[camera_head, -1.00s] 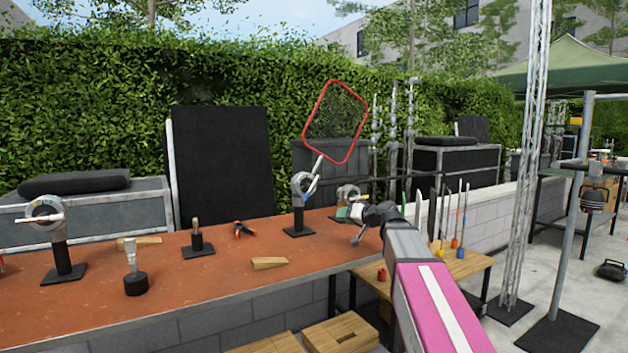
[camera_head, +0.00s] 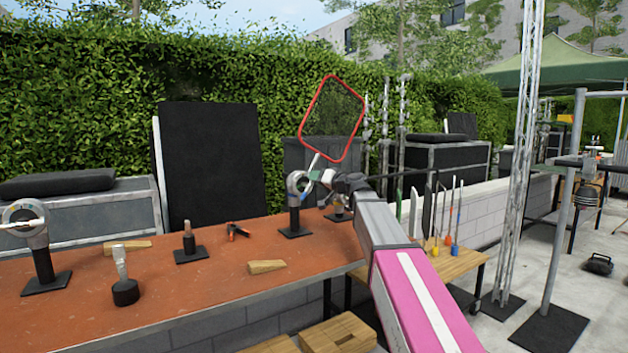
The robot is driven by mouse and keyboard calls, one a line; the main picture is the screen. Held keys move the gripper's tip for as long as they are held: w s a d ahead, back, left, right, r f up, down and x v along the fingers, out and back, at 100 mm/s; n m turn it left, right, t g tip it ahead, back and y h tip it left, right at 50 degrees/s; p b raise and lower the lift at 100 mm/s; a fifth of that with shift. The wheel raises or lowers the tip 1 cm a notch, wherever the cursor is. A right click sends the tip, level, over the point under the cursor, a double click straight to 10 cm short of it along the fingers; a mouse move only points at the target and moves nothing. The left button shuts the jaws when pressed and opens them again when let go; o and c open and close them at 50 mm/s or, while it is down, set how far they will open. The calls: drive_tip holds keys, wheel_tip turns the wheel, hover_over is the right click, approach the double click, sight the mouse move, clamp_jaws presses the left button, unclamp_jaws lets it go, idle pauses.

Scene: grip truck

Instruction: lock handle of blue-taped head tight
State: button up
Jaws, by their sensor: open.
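A grip head (camera_head: 294,184) stands upright on a black base near the right end of the orange-brown table. A pale bar tilts up from it, carrying a red-rimmed square frame. A small blue patch (camera_head: 309,188) shows at the head's right side; whether it is tape or the handle is too small to tell. My gripper (camera_head: 321,187) is open beside the head's right side, overlapping it in the view. Contact cannot be told. My gripper partly hides the blue area and another head (camera_head: 340,205) behind.
A third head (camera_head: 25,214) with a pale bar stands at the table's left. A black-based pin (camera_head: 124,278), another pin (camera_head: 189,240), wooden wedges (camera_head: 267,266) and red-black clamps (camera_head: 237,231) lie between. A side table (camera_head: 460,266) holds upright coloured tools.

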drive_tip(key=shift+x, duration=1.1)
clamp_jaws()
drive_tip(key=shift+d, duration=0.1)
drive_tip(key=shift+w+d+f+m+t, duration=0.2)
drive_tip(key=shift+f+m+t, duration=0.2)
drive_tip(key=shift+m, duration=1.1)
drive_tip(key=shift+w+d+f+m+t, duration=0.1)
drive_tip(key=shift+d+f+m+t, duration=0.2)
drive_tip(key=shift+m, duration=1.2)
drive_tip(key=shift+w+d+f+m+t, duration=0.1)
drive_tip(key=shift+f+m+t, duration=0.35)
drive_tip(key=shift+m, duration=1.35)
